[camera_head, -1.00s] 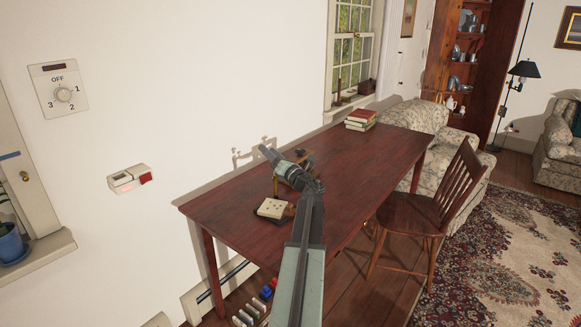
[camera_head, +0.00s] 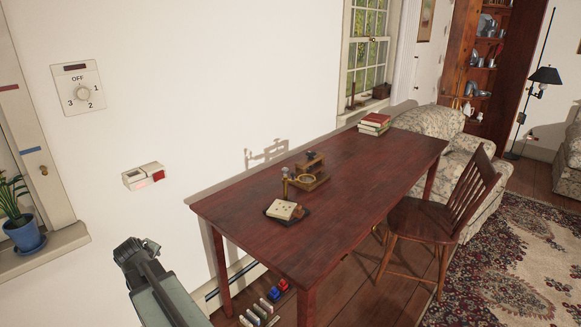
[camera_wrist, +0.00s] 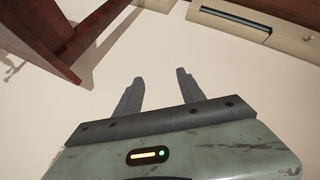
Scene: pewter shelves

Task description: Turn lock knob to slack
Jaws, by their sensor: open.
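A brass and wood instrument (camera_head: 306,176) stands on the dark red table (camera_head: 350,180), with a ring and a dark part on top. A lock knob on it is too small to make out. My gripper (camera_head: 135,252) is low at left, in front of the wall and left of the table. In the wrist view, my gripper (camera_wrist: 157,88) has its two fingers apart with nothing between them.
A small pad with a pale block (camera_head: 285,209) lies near the table's front. A white box with a red button (camera_head: 144,176) is on the wall. Books (camera_head: 375,123) lie at the far end. A chair (camera_head: 430,210) stands right of the table, and a potted plant (camera_head: 23,235) at far left.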

